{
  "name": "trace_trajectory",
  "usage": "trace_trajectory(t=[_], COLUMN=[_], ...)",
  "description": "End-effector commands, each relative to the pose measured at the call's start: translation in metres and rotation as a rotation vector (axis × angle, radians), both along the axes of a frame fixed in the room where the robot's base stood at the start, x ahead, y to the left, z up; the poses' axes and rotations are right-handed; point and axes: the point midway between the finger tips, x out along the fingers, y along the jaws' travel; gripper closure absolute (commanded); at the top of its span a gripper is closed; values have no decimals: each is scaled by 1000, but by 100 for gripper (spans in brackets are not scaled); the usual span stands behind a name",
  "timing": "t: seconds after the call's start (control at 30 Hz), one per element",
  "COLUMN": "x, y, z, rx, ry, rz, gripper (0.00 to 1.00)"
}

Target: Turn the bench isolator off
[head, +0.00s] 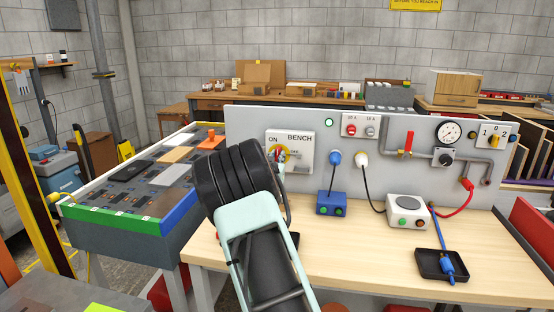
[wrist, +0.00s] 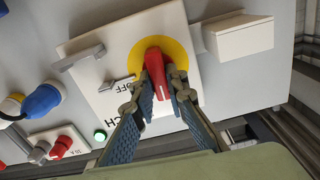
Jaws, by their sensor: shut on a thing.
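The bench isolator (head: 305,137) is a white box marked BENCH on the grey back panel. It has a red handle (wrist: 153,66) on a yellow disc (wrist: 178,52). The word OFF (wrist: 105,87) stands to one side of the disc; in the wrist view the handle points down the picture, not at that word. My gripper (wrist: 160,82) is shut on the red handle, with a finger on each side. In the head view my arm hides most of the gripper, and the handle shows only in part.
A green lamp (head: 328,122) glows beside the isolator. Blue and white plugs (head: 335,158) with cables are to the right, above a blue box (head: 331,203).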

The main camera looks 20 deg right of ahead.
Motion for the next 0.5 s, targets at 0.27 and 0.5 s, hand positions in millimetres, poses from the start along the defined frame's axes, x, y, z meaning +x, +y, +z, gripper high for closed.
trace_trajectory(t=[0.27, 0.5], x=[-1, -1], y=[-1, -3], z=[-6, -7], rx=[151, 336], ry=[-104, -231], rz=[0, 0], gripper=[100, 100])
